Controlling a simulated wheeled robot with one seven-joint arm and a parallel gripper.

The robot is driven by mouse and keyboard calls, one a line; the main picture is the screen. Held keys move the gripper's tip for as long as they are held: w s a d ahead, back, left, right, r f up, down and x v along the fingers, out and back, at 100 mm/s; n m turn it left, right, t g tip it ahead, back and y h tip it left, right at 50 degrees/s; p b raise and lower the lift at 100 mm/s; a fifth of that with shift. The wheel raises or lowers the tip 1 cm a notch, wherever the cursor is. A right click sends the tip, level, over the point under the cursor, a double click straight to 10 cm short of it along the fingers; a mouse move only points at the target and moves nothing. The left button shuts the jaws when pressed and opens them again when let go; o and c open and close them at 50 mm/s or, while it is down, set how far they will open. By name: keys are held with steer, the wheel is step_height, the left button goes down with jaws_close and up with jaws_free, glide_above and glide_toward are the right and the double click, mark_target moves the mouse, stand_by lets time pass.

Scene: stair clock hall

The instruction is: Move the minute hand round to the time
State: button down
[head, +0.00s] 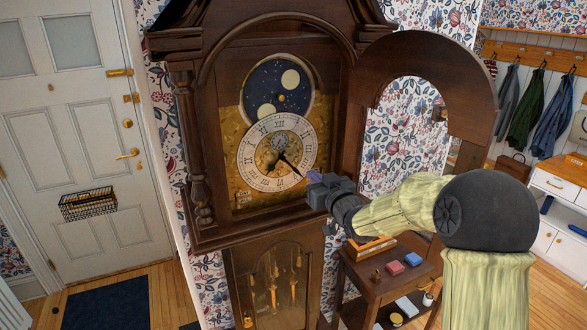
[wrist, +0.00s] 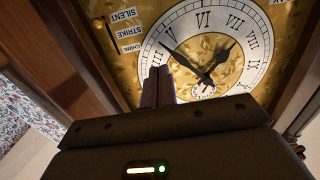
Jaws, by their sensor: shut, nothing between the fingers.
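The tall dark wood clock has a round white dial (head: 243,158) with Roman numerals; it shows upside down in the wrist view (wrist: 262,55). The long black minute hand (head: 291,167) points to the lower right, between IIII and V, and also shows in the wrist view (wrist: 181,58). The shorter hour hand (head: 272,165) points to the lower left, near VII. My gripper (head: 313,178) is shut and empty at the dial's lower right edge. Its fingertips (wrist: 159,72) appear beside the minute hand's outer part; I cannot tell whether they touch it.
The arched clock door (head: 476,75) stands open to the right, behind my arm. The hood's side pillar (head: 198,150) frames the dial at left. A small wood table (head: 385,292) with boxes stands low at right. A white door (head: 75,130) is at far left.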

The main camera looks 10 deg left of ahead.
steer(key=shift+w+a, duration=0.1)
steer(key=shift+w, duration=0.05)
steer(key=shift+x, duration=1.45)
steer(key=shift+f+b, duration=0.1)
steer(key=shift+b, duration=0.3)
steer(key=shift+s+a+f+b, duration=0.3)
steer(key=shift+a+f+b, duration=0.15)
steer(key=shift+b, duration=0.4)
steer(key=shift+s+a+f+b, duration=0.25)
steer(key=shift+a+f+b, duration=0.2)
steer(key=shift+b, duration=0.45)
steer(key=shift+s+f, duration=0.1)
